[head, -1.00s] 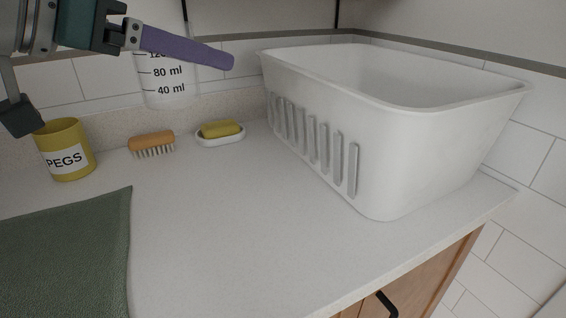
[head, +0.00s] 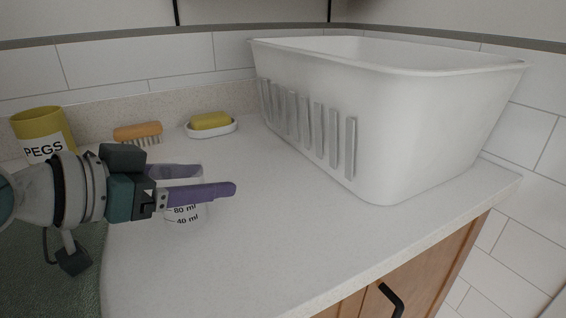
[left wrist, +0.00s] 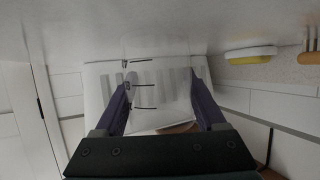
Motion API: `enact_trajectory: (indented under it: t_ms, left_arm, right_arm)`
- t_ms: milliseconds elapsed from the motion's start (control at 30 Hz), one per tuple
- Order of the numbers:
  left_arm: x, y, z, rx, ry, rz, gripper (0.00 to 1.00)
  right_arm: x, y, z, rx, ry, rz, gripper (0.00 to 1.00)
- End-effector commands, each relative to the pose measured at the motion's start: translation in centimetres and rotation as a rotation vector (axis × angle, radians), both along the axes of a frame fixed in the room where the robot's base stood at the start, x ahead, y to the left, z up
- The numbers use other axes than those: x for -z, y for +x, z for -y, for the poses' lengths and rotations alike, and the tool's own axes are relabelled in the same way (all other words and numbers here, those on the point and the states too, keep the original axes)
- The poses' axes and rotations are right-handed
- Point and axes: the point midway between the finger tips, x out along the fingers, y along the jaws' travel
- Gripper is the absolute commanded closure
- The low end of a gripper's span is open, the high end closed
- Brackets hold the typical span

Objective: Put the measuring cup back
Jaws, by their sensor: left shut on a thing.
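The measuring cup (head: 186,216) is clear, with black ml marks. It is between the two purple fingers of my left gripper (head: 216,180), which is shut on it. The near finger hides part of the cup in the head view. The cup is low over the white counter (head: 250,235), left of the basket; I cannot tell whether its base touches. In the left wrist view the cup (left wrist: 152,100) fills the space between the fingers, and pale basket slots show behind it. My right gripper is not in view.
A large white slotted basket (head: 410,125) stands at the right. A yellow sponge on a white dish (head: 212,128), a brush (head: 138,132) and a yellow PEGS pot (head: 42,132) are along the back. A green cloth (head: 60,295) lies at left. The front middle counter is clear.

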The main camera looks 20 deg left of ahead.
Motion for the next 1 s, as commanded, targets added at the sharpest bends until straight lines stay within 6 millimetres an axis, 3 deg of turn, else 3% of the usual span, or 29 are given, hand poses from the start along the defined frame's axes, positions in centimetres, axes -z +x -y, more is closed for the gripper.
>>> enact_trajectory:
  t_ms: [367,400,600,1000]
  left_arm:
    - [0.4,0.0,0.0,0.0,-0.001,0.002,0.87]
    - [0.3,0.0,0.0,0.0,-0.001,0.002,0.23]
    - [0.3,0.0,0.0,0.0,-0.001,0.001,0.01]
    - [-0.5,-0.8,-0.2,0.0,0.001,-0.002,0.0]
  right_arm:
    - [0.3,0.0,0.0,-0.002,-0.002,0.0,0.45]
    - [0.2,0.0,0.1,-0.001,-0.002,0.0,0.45]
    - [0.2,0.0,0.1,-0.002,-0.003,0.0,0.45]
    - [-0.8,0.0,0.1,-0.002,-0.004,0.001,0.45]
